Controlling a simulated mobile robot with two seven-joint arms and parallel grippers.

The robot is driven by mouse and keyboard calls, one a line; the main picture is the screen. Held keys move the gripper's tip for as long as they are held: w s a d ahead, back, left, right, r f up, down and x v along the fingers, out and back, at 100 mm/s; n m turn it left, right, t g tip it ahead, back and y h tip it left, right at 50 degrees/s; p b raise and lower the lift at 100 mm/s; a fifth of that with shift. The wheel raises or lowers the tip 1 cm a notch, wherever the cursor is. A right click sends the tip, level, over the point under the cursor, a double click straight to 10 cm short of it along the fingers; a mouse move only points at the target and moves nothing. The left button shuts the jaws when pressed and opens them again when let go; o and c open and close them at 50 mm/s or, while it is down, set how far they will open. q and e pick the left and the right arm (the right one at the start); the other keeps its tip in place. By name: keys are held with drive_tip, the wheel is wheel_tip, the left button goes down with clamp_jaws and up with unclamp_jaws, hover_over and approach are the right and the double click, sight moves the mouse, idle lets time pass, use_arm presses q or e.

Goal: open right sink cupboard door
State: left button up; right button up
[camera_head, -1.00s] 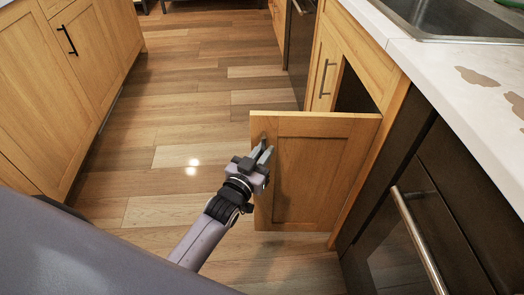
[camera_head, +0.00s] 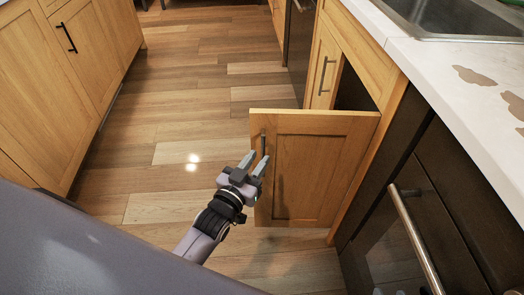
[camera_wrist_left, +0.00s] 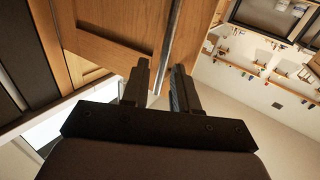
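The right sink cupboard door (camera_head: 318,175) is wooden and stands swung well out from the cabinet, showing its panelled front. Its dark bar handle (camera_head: 263,143) is upright near the door's free edge. My left gripper (camera_head: 254,159) is beside that edge, just below and left of the handle in the head view, with its fingers apart. In the left wrist view, my left gripper (camera_wrist_left: 160,80) shows a gap between its fingers. A grey bar (camera_wrist_left: 172,45), apparently the handle, runs towards that gap; I cannot tell whether it touches. My right gripper is not in view.
The dark cupboard opening (camera_head: 354,91) shows behind the door. The left sink door (camera_head: 321,62) is shut. A dark appliance with a bar handle (camera_head: 416,240) stands at the right, under the counter (camera_head: 470,100). Wooden floor (camera_head: 180,110) lies clear between the cabinet rows.

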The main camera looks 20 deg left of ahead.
use_arm(q)
drive_tip(key=s, duration=0.3)
drive_tip(key=shift+a, duration=0.15)
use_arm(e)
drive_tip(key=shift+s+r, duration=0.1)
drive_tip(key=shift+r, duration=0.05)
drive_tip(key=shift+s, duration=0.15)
